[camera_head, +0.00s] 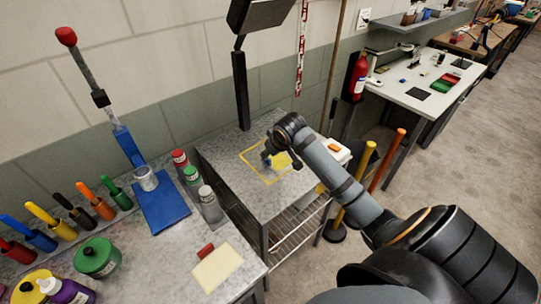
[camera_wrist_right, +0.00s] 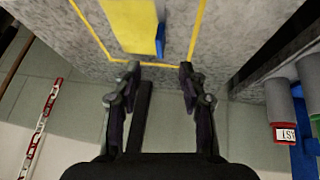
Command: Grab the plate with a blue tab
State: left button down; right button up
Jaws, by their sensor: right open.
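The yellow plate with a blue tab (camera_head: 283,161) lies inside a yellow outlined square on the grey metal cart. In the right wrist view the plate (camera_wrist_right: 128,22) shows at the top, with its blue tab (camera_wrist_right: 160,40) standing at its lower right edge. My right gripper (camera_head: 280,157) hangs over the plate and partly hides it in the head view. In the wrist view its two fingers (camera_wrist_right: 160,70) are apart with nothing between them, and the tab appears ahead of the gap. I cannot tell the exact height above the plate. My left gripper is not in view.
A pale yellow plate with a red tab (camera_head: 217,268) lies on the near workbench. Several bottles, including a grey one (camera_head: 211,205), stand near the cart. A monitor post (camera_head: 241,90) rises behind the cart. Another orange-tabbed piece (camera_head: 336,149) lies to the right.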

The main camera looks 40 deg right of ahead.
aim_at(268, 168)
jog(key=shift+x, duration=1.9)
jog(key=shift+p+x, duration=0.6)
jog(key=shift+x, duration=0.35)
jog(key=x, duration=0.3)
jog(key=shift+f+p, duration=0.2)
jog(key=shift+p, duration=0.1)
jog(key=shift+w+f, duration=0.15)
jog(key=shift+w, duration=0.05)
jog(key=shift+s, duration=0.15)
jog(key=c, duration=0.8)
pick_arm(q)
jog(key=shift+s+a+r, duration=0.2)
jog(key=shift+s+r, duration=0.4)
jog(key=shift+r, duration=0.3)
pick_arm(e)
grip_shut()
